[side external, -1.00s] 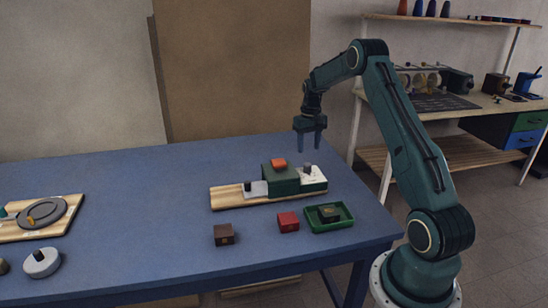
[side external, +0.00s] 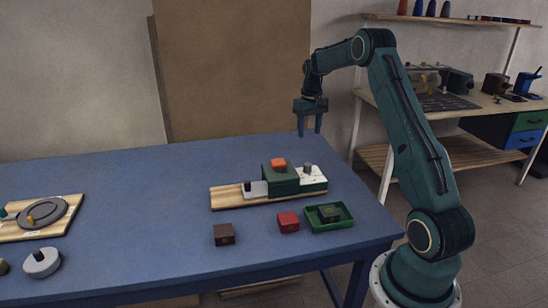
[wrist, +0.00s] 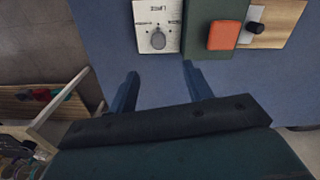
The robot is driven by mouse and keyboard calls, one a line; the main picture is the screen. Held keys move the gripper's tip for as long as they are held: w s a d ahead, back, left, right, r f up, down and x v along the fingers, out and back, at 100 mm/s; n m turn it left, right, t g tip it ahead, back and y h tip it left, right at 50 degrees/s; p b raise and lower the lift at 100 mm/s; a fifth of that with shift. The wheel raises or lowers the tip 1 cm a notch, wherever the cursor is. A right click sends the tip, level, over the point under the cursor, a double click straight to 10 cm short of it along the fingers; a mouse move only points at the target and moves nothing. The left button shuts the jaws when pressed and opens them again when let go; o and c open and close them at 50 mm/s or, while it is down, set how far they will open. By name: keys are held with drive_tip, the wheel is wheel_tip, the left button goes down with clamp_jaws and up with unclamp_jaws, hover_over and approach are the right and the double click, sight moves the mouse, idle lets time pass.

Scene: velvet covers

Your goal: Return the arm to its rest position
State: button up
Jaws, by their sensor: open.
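My gripper (side external: 309,128) hangs above the back right part of the blue table (side external: 130,190), with its fingers pointing down. It is open and empty. A wooden board (side external: 228,199) lies on the table below and to the left of my gripper. It carries a green block (side external: 281,182) with an orange piece (side external: 278,163) on top, and a white plate (side external: 312,178) with a grey knob. My gripper is clear of all of them.
A green tray (side external: 345,222) holding a dark green block, a red block (side external: 288,222) and a brown block (side external: 224,235) stand in front of the board. A second board (side external: 72,209) with a grey disc lies at left. A shelf bench (side external: 470,112) stands behind right.

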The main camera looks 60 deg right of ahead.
drive_tip(key=s+a+r+n+t+h, duration=0.1)
drive_tip(key=s+a+r+n, duration=0.15)
drive_tip(key=a+r, duration=0.75)
drive_tip(key=s+a+r+n+t, duration=0.1)
drive_tip(key=s+a+r, duration=0.35)
drive_tip(key=a, duration=0.85)
drive_tip(key=s+a+n+t+y, duration=0.1)
drive_tip(key=s+a+n+t, duration=0.2)
drive_tip(key=s+a, duration=1.2)
drive_tip(key=shift+s+a+t, duration=0.2)
drive_tip(key=shift+s+t, duration=0.1)
drive_tip(key=shift+s, duration=0.8)
drive_tip(key=shift+c, duration=0.2)
